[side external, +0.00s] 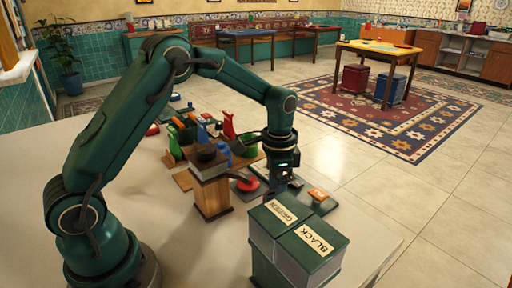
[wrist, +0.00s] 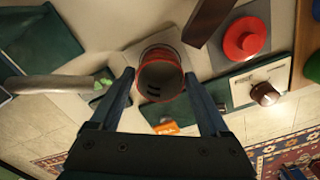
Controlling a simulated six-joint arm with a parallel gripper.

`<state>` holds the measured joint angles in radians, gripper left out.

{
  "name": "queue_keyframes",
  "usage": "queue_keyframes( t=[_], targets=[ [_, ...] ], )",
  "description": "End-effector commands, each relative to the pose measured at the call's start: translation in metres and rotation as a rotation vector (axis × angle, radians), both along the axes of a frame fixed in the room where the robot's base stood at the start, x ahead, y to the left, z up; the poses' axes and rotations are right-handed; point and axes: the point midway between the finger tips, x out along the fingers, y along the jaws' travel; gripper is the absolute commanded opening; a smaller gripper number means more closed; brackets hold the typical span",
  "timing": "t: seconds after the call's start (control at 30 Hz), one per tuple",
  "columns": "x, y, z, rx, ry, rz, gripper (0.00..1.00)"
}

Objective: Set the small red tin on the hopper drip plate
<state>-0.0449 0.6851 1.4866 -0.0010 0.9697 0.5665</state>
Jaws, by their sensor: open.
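In the wrist view a small red tin (wrist: 147,54), dark on top, sits between the fingertips of my gripper (wrist: 160,77). The two fingers stand apart on either side of it; whether they touch it I cannot tell. A grey square plate (wrist: 191,57) shows under and behind the tin, apparently the drip plate. In the side view my gripper (side external: 280,182) points down, low over the table, just right of a round red piece (side external: 247,184). The tin cannot be made out there, behind the gripper.
Boxes labelled GREEN (side external: 281,211) and BLACK (side external: 314,240) stand in front. The red piece also shows in the wrist view (wrist: 245,38). An orange item (side external: 318,194) lies to the right.

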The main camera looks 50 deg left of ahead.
Motion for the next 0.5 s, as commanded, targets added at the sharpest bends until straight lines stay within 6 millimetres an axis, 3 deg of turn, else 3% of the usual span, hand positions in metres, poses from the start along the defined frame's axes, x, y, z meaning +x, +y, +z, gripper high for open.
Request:
queue_keyframes(
  t=[0.3,0.5],
  targets=[
    [0.001,0.000,0.069,0.000,-0.009,0.000,0.80],
    [0.001,0.000,0.098,0.000,-0.006,0.000,0.80]
  ],
)
